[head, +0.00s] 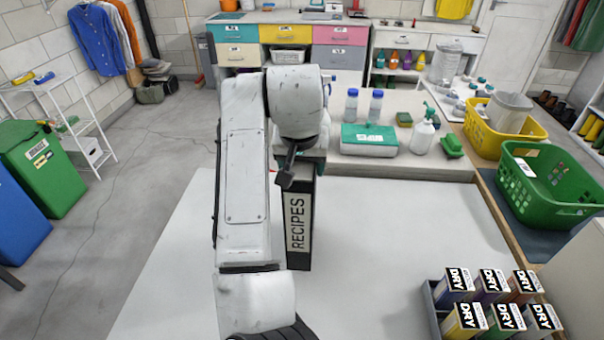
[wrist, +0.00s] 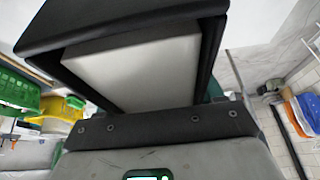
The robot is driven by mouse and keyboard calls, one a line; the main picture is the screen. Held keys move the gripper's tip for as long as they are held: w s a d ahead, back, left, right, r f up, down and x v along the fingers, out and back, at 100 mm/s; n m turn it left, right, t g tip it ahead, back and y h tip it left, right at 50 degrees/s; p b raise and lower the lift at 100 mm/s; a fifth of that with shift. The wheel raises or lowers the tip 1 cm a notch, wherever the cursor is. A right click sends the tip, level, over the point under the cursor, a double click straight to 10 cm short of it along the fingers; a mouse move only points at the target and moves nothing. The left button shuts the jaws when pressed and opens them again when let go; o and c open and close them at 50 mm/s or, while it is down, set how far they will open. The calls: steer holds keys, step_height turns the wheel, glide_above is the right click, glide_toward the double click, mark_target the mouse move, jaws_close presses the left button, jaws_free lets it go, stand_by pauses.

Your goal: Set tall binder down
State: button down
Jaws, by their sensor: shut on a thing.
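The tall binder (head: 299,225) is black with a pale spine label reading RECIPES. It stands upright at the white table (head: 390,255), below my arm's end. My gripper (head: 298,160) is at the binder's top, and my arm hides most of its jaws. In the wrist view the binder (wrist: 135,70) fills the upper middle, with its dark covers around a pale block of pages. My gripper (wrist: 150,130) is shut on it. I cannot tell whether the binder's bottom touches the table.
A tray of boxes marked DRY (head: 490,303) stands at the front right. A green basket (head: 550,185) and a yellow basket (head: 500,125) are at the right. Bottles (head: 375,105), a teal-topped box (head: 368,140) and a spray bottle (head: 424,132) stand behind. The table around the binder is clear.

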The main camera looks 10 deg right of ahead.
steer(key=shift+s+a+p+x, duration=0.1)
steer(key=shift+s+p+x, duration=0.15)
steer(key=shift+x, duration=0.65)
steer(key=shift+s+a+p+x, duration=0.1)
steer(key=shift+p+x, duration=0.2)
steer(key=shift+x, duration=0.6)
steer(key=shift+f, duration=0.35)
steer(key=shift+c, duration=0.8)
jaws_free()
